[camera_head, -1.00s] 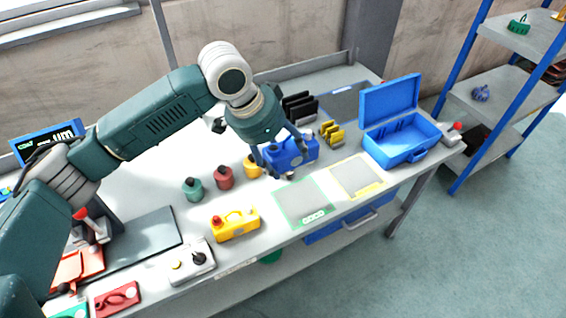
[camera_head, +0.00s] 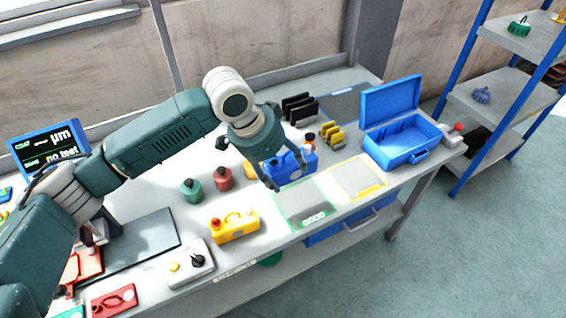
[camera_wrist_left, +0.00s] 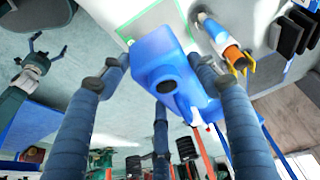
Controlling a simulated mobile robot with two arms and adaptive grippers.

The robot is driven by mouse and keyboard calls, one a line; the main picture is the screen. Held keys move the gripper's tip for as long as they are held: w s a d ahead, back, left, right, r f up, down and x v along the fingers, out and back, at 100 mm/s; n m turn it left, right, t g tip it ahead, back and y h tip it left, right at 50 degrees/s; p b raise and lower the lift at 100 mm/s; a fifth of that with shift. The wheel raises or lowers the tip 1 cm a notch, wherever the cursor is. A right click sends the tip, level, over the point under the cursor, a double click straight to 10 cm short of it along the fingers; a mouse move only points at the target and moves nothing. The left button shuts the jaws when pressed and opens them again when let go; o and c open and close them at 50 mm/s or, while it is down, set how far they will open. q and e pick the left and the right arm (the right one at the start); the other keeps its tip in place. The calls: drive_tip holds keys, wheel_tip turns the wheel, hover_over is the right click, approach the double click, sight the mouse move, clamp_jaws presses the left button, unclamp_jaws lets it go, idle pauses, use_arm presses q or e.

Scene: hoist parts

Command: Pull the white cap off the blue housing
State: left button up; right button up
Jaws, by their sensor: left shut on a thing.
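The blue housing (camera_head: 296,168) is on the bench near the back in the head view, beside the green-outlined mat. My left gripper (camera_head: 285,178) reaches down over it and is shut on it. In the left wrist view the housing (camera_wrist_left: 172,65) sits between my left fingers (camera_wrist_left: 160,75), with a dark round opening facing the camera. A small white part (camera_wrist_left: 195,115) with red beside it shows at the housing's side; I cannot tell whether it is the white cap. My right gripper (camera_wrist_left: 48,44) shows apart and empty at the left of the wrist view, fingers spread.
An orange and white upright part (camera_head: 310,138) stands close behind the housing. Yellow plates (camera_head: 334,134), black plates (camera_head: 299,108) and an open blue case (camera_head: 405,148) are nearby. A yellow housing (camera_head: 234,227) and red and green pots are toward the left. The green-outlined mat (camera_head: 303,206) is empty.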

use_arm(q)
drive_tip(key=shift+f+b, duration=2.15)
drive_tip(key=shift+f, duration=5.3)
